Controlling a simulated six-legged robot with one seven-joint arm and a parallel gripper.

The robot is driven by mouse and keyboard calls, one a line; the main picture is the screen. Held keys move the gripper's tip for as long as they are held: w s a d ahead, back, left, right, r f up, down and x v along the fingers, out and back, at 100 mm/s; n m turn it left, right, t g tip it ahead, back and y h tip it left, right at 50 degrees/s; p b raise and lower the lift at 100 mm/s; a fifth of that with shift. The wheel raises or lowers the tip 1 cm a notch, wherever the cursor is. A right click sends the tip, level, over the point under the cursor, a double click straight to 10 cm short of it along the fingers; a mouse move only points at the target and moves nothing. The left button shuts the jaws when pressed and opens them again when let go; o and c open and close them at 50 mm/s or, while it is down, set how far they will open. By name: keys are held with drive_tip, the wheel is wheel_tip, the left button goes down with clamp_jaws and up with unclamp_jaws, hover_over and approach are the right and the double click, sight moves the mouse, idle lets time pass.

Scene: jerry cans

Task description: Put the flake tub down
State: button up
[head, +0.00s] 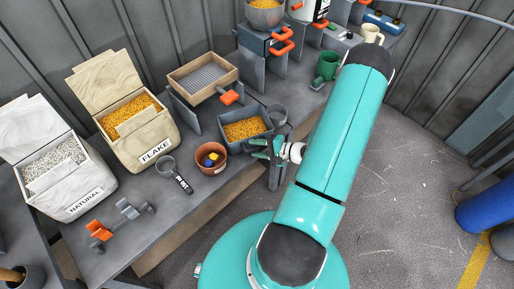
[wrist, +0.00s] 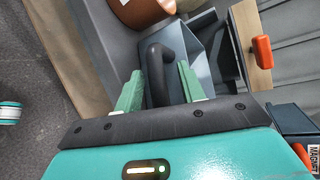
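The flake tub (head: 245,130) is a blue-grey open tub of golden flakes at the bench's front edge in the head view. In the wrist view its grey wall (wrist: 205,50) shows, with a black handle (wrist: 156,75) toward me. My gripper (head: 259,148) is at the tub's near side. In the wrist view its two green fingers (wrist: 160,80) stand apart on either side of the handle, with gaps showing, so it looks open. The tub looks level. Its underside is hidden, so I cannot tell whether it fully rests on the bench.
A wooden sieve (head: 203,77) is behind. A flake bin (head: 137,128), a natural bin (head: 66,180) and a scoop (head: 172,172) are further left. The bench front is narrow.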

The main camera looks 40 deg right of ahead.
drive_tip(key=v, duration=1.2)
drive_tip(key=w+a+r+n+g+y, duration=0.1)
drive_tip(key=w+a+r+n+g, duration=0.35)
drive_tip(key=a+r, duration=0.45)
drive_tip(key=w+a+r+n+g, duration=0.3)
drive_tip(key=a+r+n+g, duration=0.35)
drive_tip(key=r, duration=0.35)
drive_tip(key=s+a+r+n+t+h, duration=0.2)
drive_tip(key=s+a+r+h, duration=0.1)
drive_tip(key=a+r, duration=0.4)
drive_tip(key=s+a+r+n+t+h, duration=0.1)
drive_tip(key=s+a+r+n+h, duration=0.2)
drive_tip(key=a+r, duration=0.4)
wheel_tip(320, 180, up, 4)
drive_tip(key=shift+f+t+h, duration=0.1)
drive_tip(key=shift+t+h, duration=0.3)
drive_tip(key=shift+h, duration=0.4)
drive_tip(key=shift+a, duration=0.1)
